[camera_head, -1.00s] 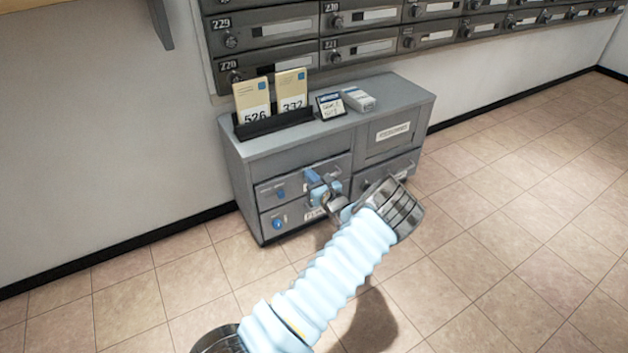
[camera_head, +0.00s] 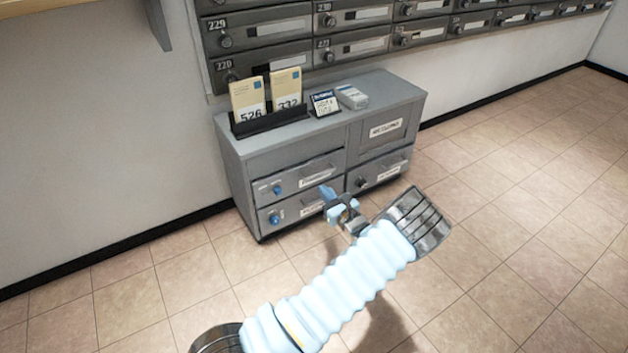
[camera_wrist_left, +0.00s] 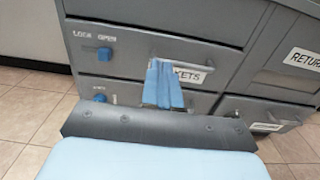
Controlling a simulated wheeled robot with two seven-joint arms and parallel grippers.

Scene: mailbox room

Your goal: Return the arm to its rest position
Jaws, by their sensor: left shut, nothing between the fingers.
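My left arm (camera_head: 345,275) reaches in from the bottom of the head view in a pale blue ribbed sleeve. My left gripper (camera_head: 328,194) is shut and empty, in front of the grey cabinet's drawers and apart from them. In the left wrist view its blue fingers (camera_wrist_left: 163,84) are together, with a drawer label partly hidden behind them. The grey cabinet (camera_head: 240,155) stands against the wall with its drawers closed. My right gripper is not in view.
A black holder (camera_head: 270,122) with cards numbered 526 and 332 stands on the cabinet, beside a small sign (camera_head: 324,103) and a light grey box (camera_head: 352,97). Mailboxes (camera_head: 260,40) line the wall above. The tiled floor (camera_head: 520,210) at right is clear.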

